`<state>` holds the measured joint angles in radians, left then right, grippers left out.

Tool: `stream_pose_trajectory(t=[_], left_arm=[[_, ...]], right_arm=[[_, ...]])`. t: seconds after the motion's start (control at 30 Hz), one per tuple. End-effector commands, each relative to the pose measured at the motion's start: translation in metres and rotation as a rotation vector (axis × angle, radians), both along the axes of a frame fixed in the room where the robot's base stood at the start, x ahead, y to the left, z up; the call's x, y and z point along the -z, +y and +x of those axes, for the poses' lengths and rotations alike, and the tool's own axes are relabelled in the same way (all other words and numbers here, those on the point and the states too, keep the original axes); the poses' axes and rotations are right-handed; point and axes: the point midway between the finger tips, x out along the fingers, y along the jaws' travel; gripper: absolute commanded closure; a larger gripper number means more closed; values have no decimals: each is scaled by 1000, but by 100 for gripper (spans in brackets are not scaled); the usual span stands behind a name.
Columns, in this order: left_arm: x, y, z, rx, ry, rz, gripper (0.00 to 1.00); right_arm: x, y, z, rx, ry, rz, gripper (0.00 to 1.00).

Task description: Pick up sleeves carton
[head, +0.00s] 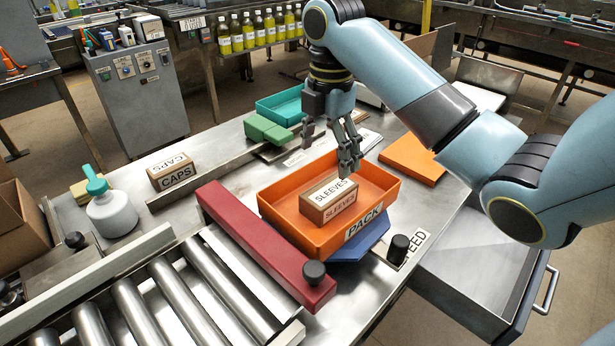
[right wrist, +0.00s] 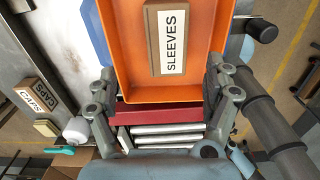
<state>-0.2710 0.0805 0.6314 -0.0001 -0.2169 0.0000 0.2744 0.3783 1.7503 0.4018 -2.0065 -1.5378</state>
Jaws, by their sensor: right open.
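The sleeves carton (head: 329,203) is a small brown box with white SLEEVES labels. It sits inside the orange tray (head: 281,224) marked PACK. In the right wrist view the sleeves carton (right wrist: 151,40) lies in the orange tray (right wrist: 116,45), ahead of my fingers. My right gripper (head: 331,148) is open and empty, above the back part of the tray and apart from the carton. In the right wrist view its fingers (right wrist: 166,90) are spread wide. My left gripper does not show.
A red bar (head: 262,245) lies along the tray's left side, beside the metal rollers (head: 180,295). A caps carton (head: 173,172) and a white bottle with a teal top (head: 112,213) stand at left. A green block (head: 268,131), a teal tray (head: 283,108) and an orange panel (head: 412,160) lie behind.

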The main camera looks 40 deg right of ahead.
Motion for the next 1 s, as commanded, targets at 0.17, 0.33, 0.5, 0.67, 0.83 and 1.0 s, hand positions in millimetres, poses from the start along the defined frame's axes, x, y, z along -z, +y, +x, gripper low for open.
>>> stream_pose_trajectory(t=[0.17, 0.33, 0.5, 0.67, 0.83, 1.0], left_arm=[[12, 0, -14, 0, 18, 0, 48], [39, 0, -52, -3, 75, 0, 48], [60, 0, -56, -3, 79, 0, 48], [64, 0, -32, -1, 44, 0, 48], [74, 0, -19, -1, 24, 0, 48], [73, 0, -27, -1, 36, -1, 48]], right_arm=[[10, -1, 1, -17, 5, 2, 15], [35, -1, 1, -16, 4, 2, 15], [56, -1, 0, -15, 4, 2, 15], [61, -1, -1, -15, 4, 2, 15], [81, -1, -7, -14, 7, 3, 15], [103, -2, -8, -14, 5, 3, 15]])
